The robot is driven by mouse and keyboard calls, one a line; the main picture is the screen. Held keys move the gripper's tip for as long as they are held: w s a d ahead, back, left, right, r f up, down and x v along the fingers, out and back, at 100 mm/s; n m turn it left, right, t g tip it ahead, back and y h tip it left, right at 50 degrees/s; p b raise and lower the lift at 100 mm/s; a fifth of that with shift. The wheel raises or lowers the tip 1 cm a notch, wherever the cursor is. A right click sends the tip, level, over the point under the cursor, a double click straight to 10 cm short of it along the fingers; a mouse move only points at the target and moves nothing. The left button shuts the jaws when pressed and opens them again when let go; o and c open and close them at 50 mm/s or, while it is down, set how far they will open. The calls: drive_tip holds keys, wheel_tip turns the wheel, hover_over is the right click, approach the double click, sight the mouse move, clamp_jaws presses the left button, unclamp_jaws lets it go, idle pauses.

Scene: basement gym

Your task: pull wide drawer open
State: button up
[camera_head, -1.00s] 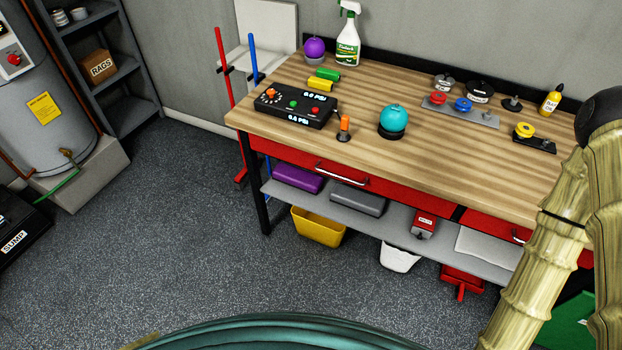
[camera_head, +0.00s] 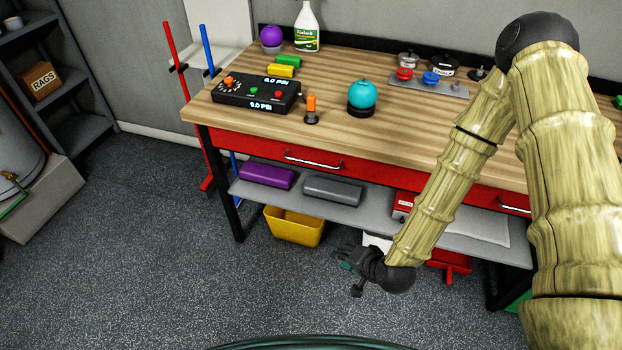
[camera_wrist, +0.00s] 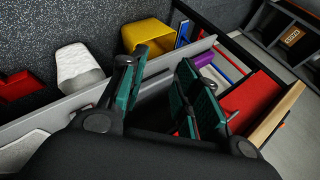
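The wide drawer (camera_head: 260,150) is a red front under the workbench top, with a silver bar handle (camera_head: 313,160) across its middle. It looks shut.
The workbench top (camera_head: 420,120) holds a black control box (camera_head: 255,93), a teal ball (camera_head: 362,94) and several other items. A grey shelf (camera_head: 385,215) below carries a purple box (camera_head: 266,175) and a grey box (camera_head: 332,190). A yellow bin (camera_head: 294,227) stands beneath.

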drive_tip(key=w+a+r+m+t+y+b, duration=0.25)
drive_tip(key=w+r+m+t+b, duration=0.2)
drive_tip(key=w, duration=0.75)
drive_tip(key=m+t+b, duration=0.2)
drive_tip(key=t+b, duration=0.1)
approach(312, 164)
drive_tip(key=shift+g, duration=0.25)
drive_tip(key=x, duration=0.9)
drive_tip(key=shift+w+p, duration=0.25)
drive_tip(key=shift+p, duration=0.15)
clamp_jaws()
